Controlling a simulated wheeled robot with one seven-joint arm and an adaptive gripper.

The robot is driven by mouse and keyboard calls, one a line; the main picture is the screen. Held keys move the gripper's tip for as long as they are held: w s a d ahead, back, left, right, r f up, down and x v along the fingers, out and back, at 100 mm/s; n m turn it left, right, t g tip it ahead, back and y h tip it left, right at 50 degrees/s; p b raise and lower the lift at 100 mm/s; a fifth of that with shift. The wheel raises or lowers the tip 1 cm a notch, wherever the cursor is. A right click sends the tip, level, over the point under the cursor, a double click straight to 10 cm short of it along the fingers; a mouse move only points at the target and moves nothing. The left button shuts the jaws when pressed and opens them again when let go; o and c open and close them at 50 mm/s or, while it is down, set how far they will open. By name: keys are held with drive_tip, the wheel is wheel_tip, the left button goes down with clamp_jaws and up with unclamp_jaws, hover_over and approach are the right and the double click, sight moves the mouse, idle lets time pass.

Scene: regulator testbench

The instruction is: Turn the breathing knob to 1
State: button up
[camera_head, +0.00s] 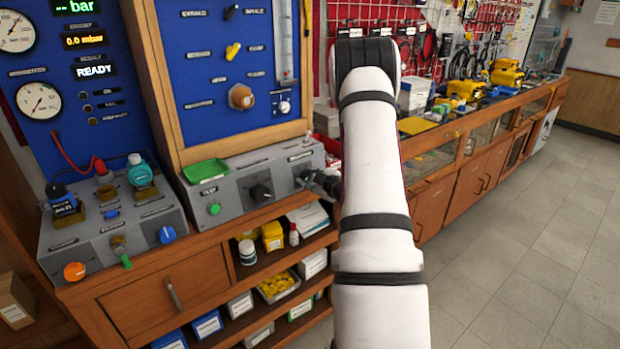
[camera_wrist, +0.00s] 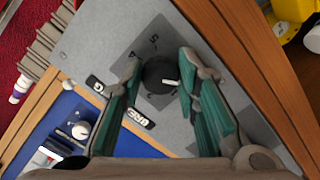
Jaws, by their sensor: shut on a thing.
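The breathing knob (camera_wrist: 158,74) is a round black knob with a short white mark, on a dark plate on a grey panel. The digits 5 and 4 show on the plate beside it; the rest of the scale is hidden or unreadable. A black label (camera_wrist: 140,118) starting with "BRE" lies near it. My gripper (camera_wrist: 161,72) has its two green-padded fingers on either side of the knob, shut on it. In the head view my gripper (camera_head: 318,182) reaches the right end of the grey console (camera_head: 228,202), covering most of the knob there.
A blue panel (camera_head: 220,80) rises behind. Shelves with boxes lie below. Open floor (camera_head: 530,240) is at right.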

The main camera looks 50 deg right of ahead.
drive_tip(key=m+p, duration=0.3)
drive_tip(key=m, duration=0.1)
drive_tip(key=shift+s+r+m+y+p, duration=0.1)
drive_tip(key=shift+m+y+p, duration=0.2)
drive_tip(key=shift+p, duration=0.1)
drive_tip(key=shift+m+y+p, duration=0.4)
drive_tip(key=shift+m+p, duration=1)
drive_tip(key=shift+m, duration=0.7)
drive_tip(key=o, duration=1.2)
drive_tip(key=v, duration=1.1)
drive_tip(key=shift+s+a, duration=0.2)
drive_tip(key=shift+s, duration=0.15)
